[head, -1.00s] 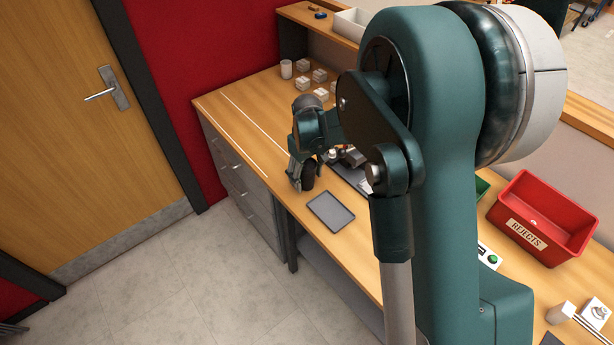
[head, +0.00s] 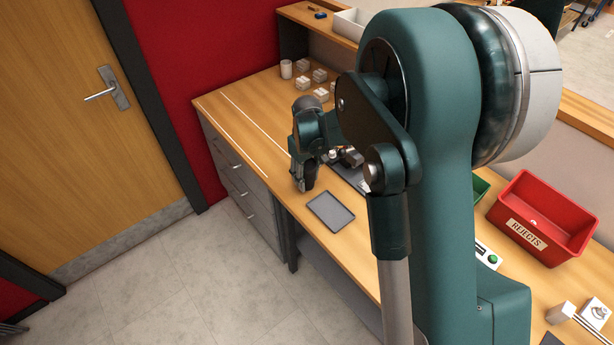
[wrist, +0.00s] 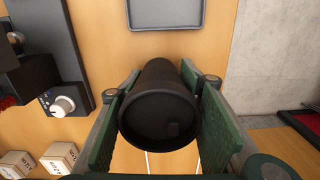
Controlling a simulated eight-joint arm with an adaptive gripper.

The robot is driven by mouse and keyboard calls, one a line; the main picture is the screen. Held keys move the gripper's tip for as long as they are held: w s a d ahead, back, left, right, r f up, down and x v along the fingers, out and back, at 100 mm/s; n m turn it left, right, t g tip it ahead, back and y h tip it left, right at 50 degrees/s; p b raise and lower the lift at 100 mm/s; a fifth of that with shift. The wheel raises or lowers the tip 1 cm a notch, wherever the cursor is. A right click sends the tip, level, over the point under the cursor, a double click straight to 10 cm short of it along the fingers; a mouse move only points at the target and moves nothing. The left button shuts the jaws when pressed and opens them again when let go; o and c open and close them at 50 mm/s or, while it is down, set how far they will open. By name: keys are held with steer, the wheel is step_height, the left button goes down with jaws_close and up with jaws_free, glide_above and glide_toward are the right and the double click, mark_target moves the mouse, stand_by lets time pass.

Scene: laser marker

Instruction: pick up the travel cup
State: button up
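The travel cup (wrist: 160,108) is black and stands upright between the two green finger pads of my gripper (wrist: 158,78) in the wrist view. Its round lid faces the camera and its body narrows away towards the table. One pad is on each side of the cup, close to it. Whether both pads press on the cup cannot be told. In the head view my gripper (head: 305,178) is low over the near edge of the wooden table, and the cup is largely hidden there by the fingers.
A grey flat tray (head: 331,212) lies just right of my gripper, near the table edge. Dark equipment with a knob (wrist: 62,106) stands close by. Small pale blocks (head: 321,95), a white cup (head: 286,69) and a red rejects bin (head: 542,217) are further off.

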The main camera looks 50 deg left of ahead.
mark_target(307, 164)
steer(key=shift+r, duration=0.15)
steer(key=shift+r, duration=4.9)
